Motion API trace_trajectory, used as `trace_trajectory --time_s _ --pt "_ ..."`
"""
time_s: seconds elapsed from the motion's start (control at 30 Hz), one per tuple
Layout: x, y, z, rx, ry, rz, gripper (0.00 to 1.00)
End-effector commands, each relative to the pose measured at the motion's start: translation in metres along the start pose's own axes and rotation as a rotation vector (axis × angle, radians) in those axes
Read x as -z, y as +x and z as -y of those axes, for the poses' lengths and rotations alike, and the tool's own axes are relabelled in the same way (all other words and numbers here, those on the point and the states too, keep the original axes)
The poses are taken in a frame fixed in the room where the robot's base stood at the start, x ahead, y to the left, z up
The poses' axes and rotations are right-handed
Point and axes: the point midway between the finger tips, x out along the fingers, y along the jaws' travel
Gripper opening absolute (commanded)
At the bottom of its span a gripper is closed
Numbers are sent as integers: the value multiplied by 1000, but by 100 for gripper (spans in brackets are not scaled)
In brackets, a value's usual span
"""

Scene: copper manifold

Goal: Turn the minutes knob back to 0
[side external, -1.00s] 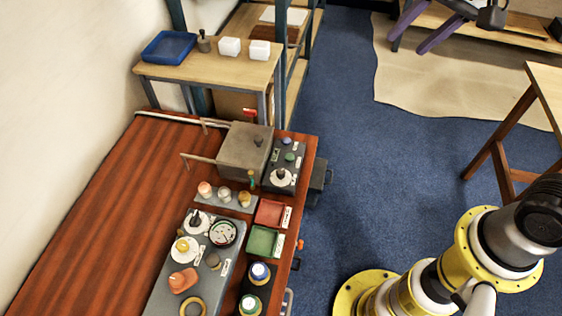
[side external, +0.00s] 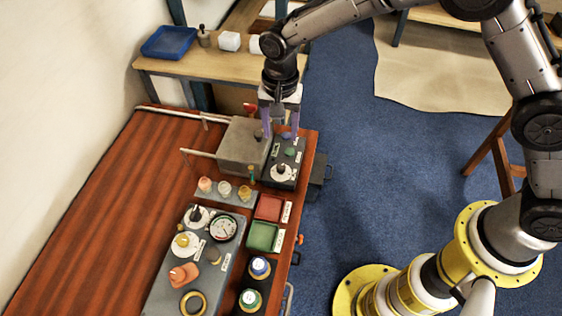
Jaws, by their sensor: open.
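A dark control box (side external: 296,176) stands beside a grey metal box on the red-brown table. On it is a knob on a round white dial (side external: 281,173), with a green button (side external: 289,152) behind it. The labels are too small to read, so I cannot tell whether this is the minutes knob, nor its setting. Other knobs on white dials sit on the grey panel, one black (side external: 196,215) and one yellowish (side external: 184,242). My gripper (side external: 280,135) points down over the back end of the control box, its purple fingers apart and empty. It partly hides that end.
The grey metal box (side external: 240,147) with pipes stands close left of my gripper. Red (side external: 269,207) and green (side external: 262,236) trays lie nearer the front. A round gauge (side external: 223,228) sits on the panel. The table's left side is bare.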

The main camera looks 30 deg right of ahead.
Motion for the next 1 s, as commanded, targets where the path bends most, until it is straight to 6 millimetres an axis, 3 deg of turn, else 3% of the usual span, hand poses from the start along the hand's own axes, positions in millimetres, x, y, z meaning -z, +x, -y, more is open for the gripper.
trace_trajectory --time_s 0.6,0.8,1.0 --pt "1 110 -2 -3 2 1 61" --pt "1 127 -1 -1 2 0 61" --pt "1 130 -1 0 1 0 61"
